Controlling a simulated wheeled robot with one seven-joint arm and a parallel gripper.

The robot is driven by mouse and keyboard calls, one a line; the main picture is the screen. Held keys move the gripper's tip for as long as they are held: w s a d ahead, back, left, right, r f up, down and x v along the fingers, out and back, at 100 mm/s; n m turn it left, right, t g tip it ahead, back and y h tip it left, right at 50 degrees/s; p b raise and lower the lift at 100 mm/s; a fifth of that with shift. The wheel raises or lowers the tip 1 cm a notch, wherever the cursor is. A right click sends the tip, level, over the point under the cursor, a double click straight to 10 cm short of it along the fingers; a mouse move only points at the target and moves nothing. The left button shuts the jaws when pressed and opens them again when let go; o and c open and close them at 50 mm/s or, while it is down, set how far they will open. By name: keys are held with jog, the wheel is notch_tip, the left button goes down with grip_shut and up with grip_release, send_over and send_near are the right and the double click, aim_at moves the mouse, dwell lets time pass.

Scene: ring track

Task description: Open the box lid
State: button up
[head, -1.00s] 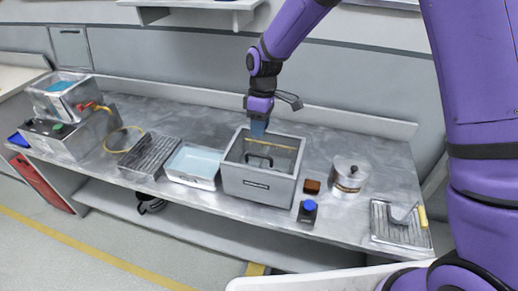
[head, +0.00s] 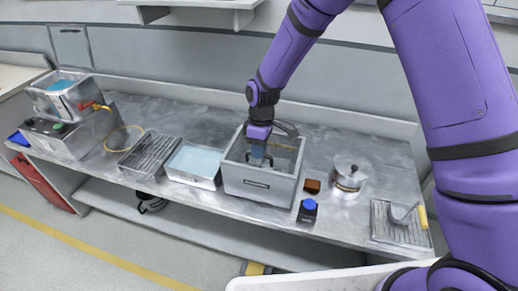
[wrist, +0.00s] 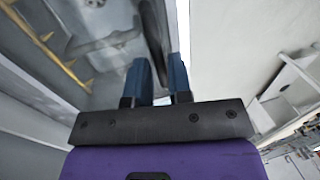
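In the wrist view the two blue fingers (wrist: 159,75) stand apart. A dark curved bar (wrist: 153,28), probably the handle, runs up to the gap between them. I cannot tell whether either finger touches it.
A shallow tray (head: 196,165) and a ribbed block (head: 149,155) stand left of the box. A brown block (head: 312,186), a blue-topped container (head: 308,211) and a lidded metal pot (head: 348,177) stand to its right. The bench behind is clear.

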grip_shut()
jog(key=shift+w+r, duration=0.1)
